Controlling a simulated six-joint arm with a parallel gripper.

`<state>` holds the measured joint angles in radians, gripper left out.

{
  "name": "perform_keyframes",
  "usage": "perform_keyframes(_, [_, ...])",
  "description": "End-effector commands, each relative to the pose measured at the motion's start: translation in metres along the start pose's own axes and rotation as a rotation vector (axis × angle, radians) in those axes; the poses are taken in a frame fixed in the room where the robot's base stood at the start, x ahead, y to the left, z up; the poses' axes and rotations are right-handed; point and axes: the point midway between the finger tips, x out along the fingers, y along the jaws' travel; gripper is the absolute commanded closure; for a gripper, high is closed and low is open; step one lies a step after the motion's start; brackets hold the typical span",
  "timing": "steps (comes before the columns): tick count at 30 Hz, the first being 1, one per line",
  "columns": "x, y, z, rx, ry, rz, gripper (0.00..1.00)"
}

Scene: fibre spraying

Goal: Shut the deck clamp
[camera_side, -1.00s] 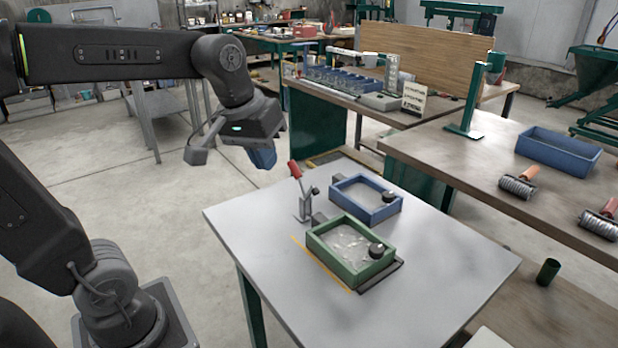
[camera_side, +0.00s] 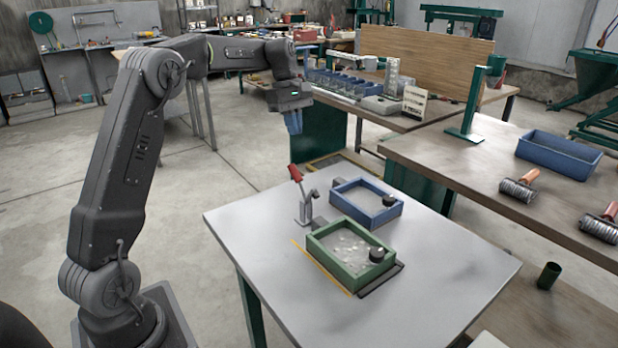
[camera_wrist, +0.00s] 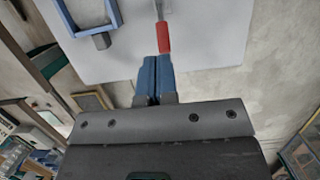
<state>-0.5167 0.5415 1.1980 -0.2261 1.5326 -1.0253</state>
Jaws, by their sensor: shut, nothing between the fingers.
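The deck clamp (camera_side: 305,207) stands on the white table behind the green tray (camera_side: 351,274), with its red handle (camera_side: 295,172) sticking up and tilted to the left. My gripper (camera_side: 294,131) hangs above and behind the clamp, apart from it in the side view. Its blue fingers are shut with nothing between them. In the wrist view my gripper (camera_wrist: 155,58) points toward the red handle (camera_wrist: 163,37), which appears just past the fingertips. The clamp's lower part is mostly out of the wrist view.
A blue tray (camera_side: 367,203) sits beside the clamp on the white table (camera_side: 440,268), which is clear at the front and right. A workbench (camera_side: 450,165) with a blue bin (camera_side: 558,152) and rollers stands to the right. A black-knobbed part rests at each tray's corner.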

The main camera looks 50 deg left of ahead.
Motion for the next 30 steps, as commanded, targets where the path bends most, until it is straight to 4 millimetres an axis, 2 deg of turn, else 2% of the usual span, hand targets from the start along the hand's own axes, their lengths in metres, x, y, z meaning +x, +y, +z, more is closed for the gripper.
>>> perform_keyframes(14, [0.006, 0.001, -0.001, -0.006, -0.003, -0.003, 1.00])
perform_keyframes(20, [0.035, 0.000, -0.001, -0.006, -0.004, -0.006, 1.00])
perform_keyframes(30, [0.104, 0.000, 0.000, -0.005, -0.004, -0.005, 1.00])
